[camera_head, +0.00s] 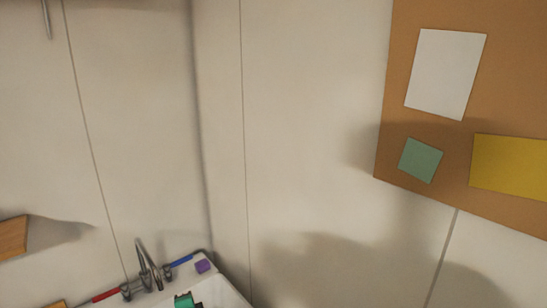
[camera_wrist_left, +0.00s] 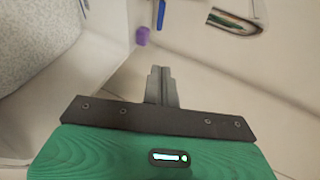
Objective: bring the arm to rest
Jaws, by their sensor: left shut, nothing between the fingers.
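My left gripper (camera_wrist_left: 161,75) shows in the left wrist view, with its two grey fingers shut together and nothing between them. Its green body fills the bottom of that view. In the head view a green part (camera_head: 187,300), which looks like my left gripper's body, shows at the bottom edge over the sink; its fingers cannot be made out there. My right gripper is in neither view.
A white sink (camera_head: 225,293) with a metal faucet (camera_head: 148,265) stands at the bottom. A purple block (camera_head: 203,266) sits on its rim, also in the left wrist view (camera_wrist_left: 143,36). A cork board (camera_head: 453,140) with papers hangs on the right wall. A wooden shelf (camera_head: 13,238) is at left.

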